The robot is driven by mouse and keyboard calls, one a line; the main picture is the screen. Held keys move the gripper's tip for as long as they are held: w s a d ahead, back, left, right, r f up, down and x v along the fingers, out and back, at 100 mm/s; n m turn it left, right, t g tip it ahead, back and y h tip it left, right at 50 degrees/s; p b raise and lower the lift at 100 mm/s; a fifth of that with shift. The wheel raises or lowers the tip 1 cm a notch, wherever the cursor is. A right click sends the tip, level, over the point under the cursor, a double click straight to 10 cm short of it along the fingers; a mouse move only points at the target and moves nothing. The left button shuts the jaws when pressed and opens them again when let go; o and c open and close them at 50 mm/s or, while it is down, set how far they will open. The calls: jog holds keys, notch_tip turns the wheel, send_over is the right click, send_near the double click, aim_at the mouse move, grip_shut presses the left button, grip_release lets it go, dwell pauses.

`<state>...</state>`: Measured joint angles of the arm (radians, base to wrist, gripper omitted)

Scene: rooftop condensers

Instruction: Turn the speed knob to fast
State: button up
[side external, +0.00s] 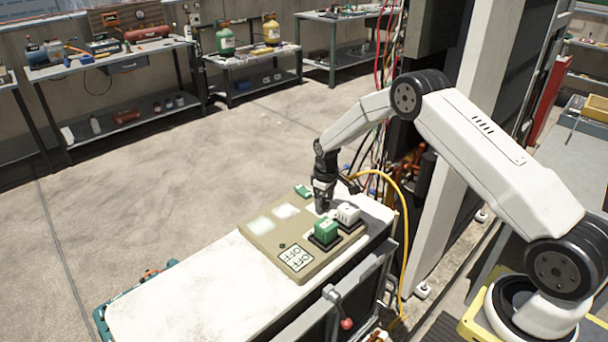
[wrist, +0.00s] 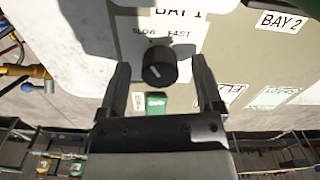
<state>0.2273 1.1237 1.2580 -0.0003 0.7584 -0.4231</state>
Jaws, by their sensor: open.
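The speed knob (wrist: 159,66) is black and round with a short pale mark on its face. It sits on a pale plate (wrist: 135,38) below the words SLOW, at left, and FAST, at right, in the wrist view. The mark looks slanted toward the upper left, the SLOW side, but it is small. My gripper (wrist: 160,70) is open, with one finger on each side of the knob and a gap on both sides. In the side view my gripper (side external: 323,203) points down over the far part of the beige panel (side external: 262,228); the knob is hidden there.
Near my gripper on the panel stand a green block (side external: 326,230) and a white block (side external: 347,213). An OFF label (side external: 295,258) lies toward the front. A yellow hose (side external: 402,210) arches behind the white bench top (side external: 185,295). The panel's left side is low and open.

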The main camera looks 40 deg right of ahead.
grip_shut()
jog(key=shift+m, duration=0.4)
jog(key=m, duration=1.1)
jog(key=shift+a, duration=0.1)
dwell(0.5)
grip_release()
